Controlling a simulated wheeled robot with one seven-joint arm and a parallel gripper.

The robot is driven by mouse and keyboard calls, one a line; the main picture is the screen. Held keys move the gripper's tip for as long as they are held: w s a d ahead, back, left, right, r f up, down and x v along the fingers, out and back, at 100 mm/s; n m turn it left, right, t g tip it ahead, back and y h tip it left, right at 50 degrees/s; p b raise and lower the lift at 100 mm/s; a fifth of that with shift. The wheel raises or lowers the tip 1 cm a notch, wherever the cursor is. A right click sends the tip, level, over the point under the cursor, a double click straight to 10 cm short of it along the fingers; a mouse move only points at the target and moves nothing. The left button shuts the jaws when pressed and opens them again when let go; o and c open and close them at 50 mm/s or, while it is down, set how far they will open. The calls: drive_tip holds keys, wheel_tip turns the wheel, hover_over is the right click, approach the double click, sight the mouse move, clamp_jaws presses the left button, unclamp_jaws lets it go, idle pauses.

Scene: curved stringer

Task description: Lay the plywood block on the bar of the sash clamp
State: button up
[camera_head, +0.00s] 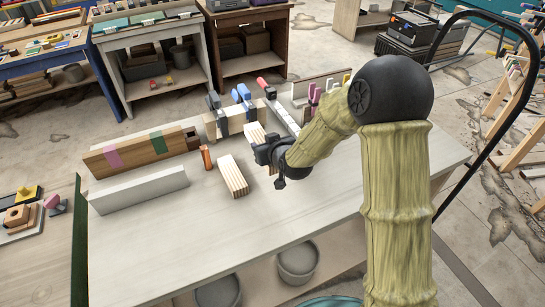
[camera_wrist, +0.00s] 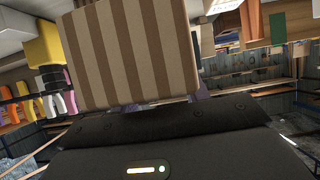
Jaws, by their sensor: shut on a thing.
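My gripper (camera_head: 267,150) is above the light workbench, shut on a striped plywood block (camera_head: 254,132). In the wrist view the block (camera_wrist: 130,55) fills the upper middle, its layered face towards the camera, and the fingers are mostly hidden behind it. A pale bar with a red end (camera_head: 280,108), which looks like the sash clamp, lies just behind and to the right of the held block. The block appears apart from it; its height over the bar is hard to tell.
A second striped block (camera_head: 232,176) lies left of my gripper. An orange cylinder (camera_head: 206,157), a long brown board (camera_head: 140,152) and a white beam (camera_head: 140,190) are further left. Blue and dark clamps (camera_head: 243,95) stand behind. The bench front (camera_head: 250,225) is clear.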

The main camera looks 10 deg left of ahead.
drive_tip(key=shift+f, duration=2)
drive_tip(key=shift+w, duration=0.1)
drive_tip(key=shift+f+p, duration=0.25)
drive_tip(key=shift+p, duration=0.05)
wheel_tip(320, 180, down, 3)
drive_tip(key=shift+a+p, duration=0.1)
drive_tip(key=shift+p, duration=0.2)
drive_tip(key=shift+f, duration=0.35)
drive_tip(key=shift+f, duration=0.15)
drive_tip(key=o, duration=0.8)
drive_tip(key=shift+d, duration=0.2)
